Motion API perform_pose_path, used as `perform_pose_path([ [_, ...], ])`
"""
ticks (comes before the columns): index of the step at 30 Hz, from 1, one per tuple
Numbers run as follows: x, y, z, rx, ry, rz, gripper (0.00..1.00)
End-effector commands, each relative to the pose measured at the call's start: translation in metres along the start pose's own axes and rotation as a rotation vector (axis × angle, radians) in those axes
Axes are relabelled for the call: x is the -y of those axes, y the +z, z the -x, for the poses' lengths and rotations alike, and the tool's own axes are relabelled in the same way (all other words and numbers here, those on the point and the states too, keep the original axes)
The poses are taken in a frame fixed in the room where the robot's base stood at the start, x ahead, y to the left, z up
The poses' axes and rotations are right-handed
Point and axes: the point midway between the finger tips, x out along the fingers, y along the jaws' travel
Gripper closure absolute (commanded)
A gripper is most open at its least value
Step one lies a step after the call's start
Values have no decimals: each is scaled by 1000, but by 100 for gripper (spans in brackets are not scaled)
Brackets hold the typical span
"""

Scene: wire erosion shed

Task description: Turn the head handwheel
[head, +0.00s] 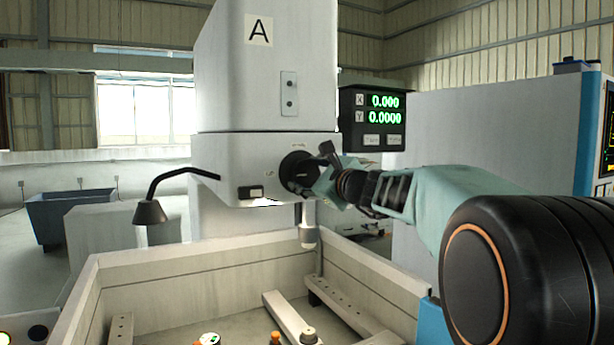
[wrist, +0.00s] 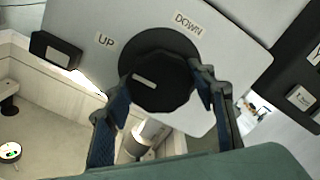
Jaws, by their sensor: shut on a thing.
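The head handwheel (wrist: 160,88) is a black, many-sided knob with a pale pointer mark, on the front of the white machine head marked A (head: 265,100). It also shows in the head view (head: 296,172), partly covered by my gripper. In the wrist view the labels UP (wrist: 106,39) and DOWN (wrist: 188,22) sit on the panel around it. The pointer mark lies on the knob's left side. My gripper (wrist: 163,92) has one finger on each side of the knob and is shut on it. In the head view my gripper (head: 322,172) reaches in from the right.
A black lamp (head: 150,211) hangs on a bent arm at left. Below is an open-topped tank (head: 190,262) with rails and small fittings inside. A grey-blue bin (head: 65,214) stands far left.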

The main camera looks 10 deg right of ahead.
Motion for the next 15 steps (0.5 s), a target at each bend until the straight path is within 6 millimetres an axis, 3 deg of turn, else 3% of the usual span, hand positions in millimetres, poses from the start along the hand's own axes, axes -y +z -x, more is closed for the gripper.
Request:
perform_pose_path([
  [15, -4, -4, 0, 2, -3, 319, 74],
])
